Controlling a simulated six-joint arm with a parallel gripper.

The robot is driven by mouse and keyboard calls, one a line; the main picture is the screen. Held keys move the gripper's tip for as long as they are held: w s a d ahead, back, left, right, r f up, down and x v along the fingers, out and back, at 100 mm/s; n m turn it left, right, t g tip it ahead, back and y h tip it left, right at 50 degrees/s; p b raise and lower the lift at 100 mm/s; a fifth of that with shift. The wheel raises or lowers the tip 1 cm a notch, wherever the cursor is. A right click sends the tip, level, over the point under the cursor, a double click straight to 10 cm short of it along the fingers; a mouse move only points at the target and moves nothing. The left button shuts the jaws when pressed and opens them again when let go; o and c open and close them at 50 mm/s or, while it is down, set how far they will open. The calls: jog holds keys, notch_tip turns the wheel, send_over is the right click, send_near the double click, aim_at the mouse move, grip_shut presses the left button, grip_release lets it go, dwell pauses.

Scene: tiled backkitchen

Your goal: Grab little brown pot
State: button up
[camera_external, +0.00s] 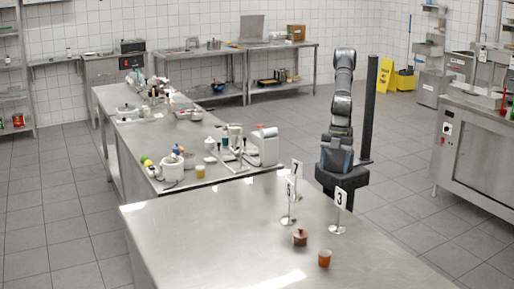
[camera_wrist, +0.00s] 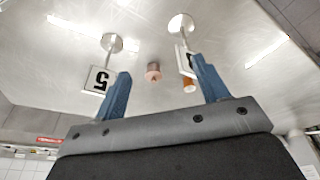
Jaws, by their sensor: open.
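The little brown pot (camera_external: 300,238), with a small knob on top, stands on the near steel table (camera_external: 215,240). In the wrist view the pot (camera_wrist: 153,72) appears small and distant, between my two blue fingers. My gripper (camera_wrist: 161,65) is open with nothing between its fingers. In the external view my gripper (camera_external: 337,155) is beyond the far edge of the table, well away from the pot. The fingers are not clearly seen there.
An orange-brown cup (camera_external: 324,259) stands just right of the pot. Number stands, including one marked 3 (camera_external: 339,198) and one at the left (camera_external: 290,189), stand between my arm and the pot. A cluttered counter (camera_external: 150,135) lies behind. The table's left part is clear.

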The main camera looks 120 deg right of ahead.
jog(key=w+a+f+n+y, duration=0.1)
jog(key=w+a+n, duration=0.1)
jog(key=w, duration=0.6)
jog(key=w+a+f+n+y, duration=0.1)
jog(key=w+a+n, duration=0.1)
jog(key=w, duration=0.6)
send_near(301, 233)
jog(key=x, duration=0.5)
jog(key=shift+a+f, duration=0.2)
jog(key=shift+a, duration=0.05)
jog(key=x, duration=0.5)
jog(key=shift+d+f, duration=0.25)
jog(key=c, duration=1.3)
